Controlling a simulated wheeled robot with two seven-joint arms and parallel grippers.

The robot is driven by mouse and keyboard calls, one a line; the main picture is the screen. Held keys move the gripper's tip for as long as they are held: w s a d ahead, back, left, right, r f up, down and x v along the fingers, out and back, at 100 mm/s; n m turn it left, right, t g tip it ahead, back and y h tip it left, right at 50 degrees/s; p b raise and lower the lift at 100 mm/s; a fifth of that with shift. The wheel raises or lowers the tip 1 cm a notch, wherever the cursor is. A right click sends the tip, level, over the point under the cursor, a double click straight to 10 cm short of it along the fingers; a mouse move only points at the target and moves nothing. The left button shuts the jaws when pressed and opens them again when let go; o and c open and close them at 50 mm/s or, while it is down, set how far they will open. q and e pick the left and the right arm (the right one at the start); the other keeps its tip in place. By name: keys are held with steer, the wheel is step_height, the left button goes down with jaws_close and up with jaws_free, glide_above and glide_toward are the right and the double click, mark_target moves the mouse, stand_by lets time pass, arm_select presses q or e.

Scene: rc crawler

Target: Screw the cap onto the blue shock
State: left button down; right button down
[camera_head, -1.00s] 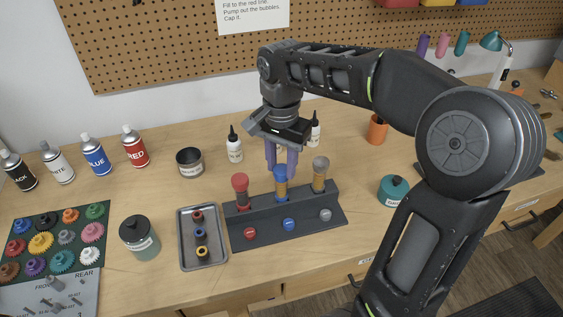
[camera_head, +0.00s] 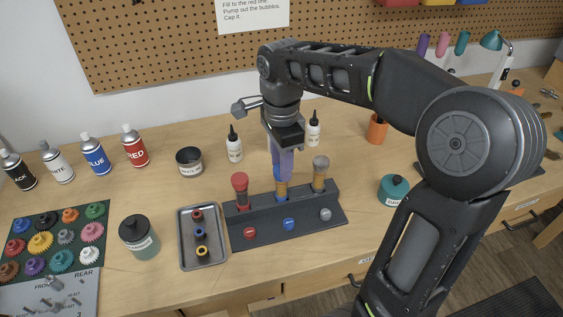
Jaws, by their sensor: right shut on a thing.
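The blue shock (camera_head: 281,188) stands upright in the middle slot of a dark rack (camera_head: 262,224), its amber body showing above a blue collar. My right gripper (camera_head: 284,168) points straight down over it, its purple fingers shut around the top end. The blue cap is largely hidden behind the fingers, so I cannot tell how far it sits on the shock. A red-topped shock (camera_head: 240,188) stands to the left and a grey-topped one (camera_head: 320,174) to the right. My left gripper is not in view.
A metal tray (camera_head: 188,262) with several small rings lies left of the rack. White dropper bottles (camera_head: 234,148) stand behind. A teal jar (camera_head: 393,190) stands right, a dark-lidded jar (camera_head: 138,238) left. Bare bench (camera_head: 160,190) shows left of the rack.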

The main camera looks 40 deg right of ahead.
steer(key=shift+m, duration=0.5)
steer(key=m, duration=0.4)
steer(key=shift+m, duration=2.2)
steer(key=m, duration=0.4)
steer(key=c, duration=0.9)
jaws_free()
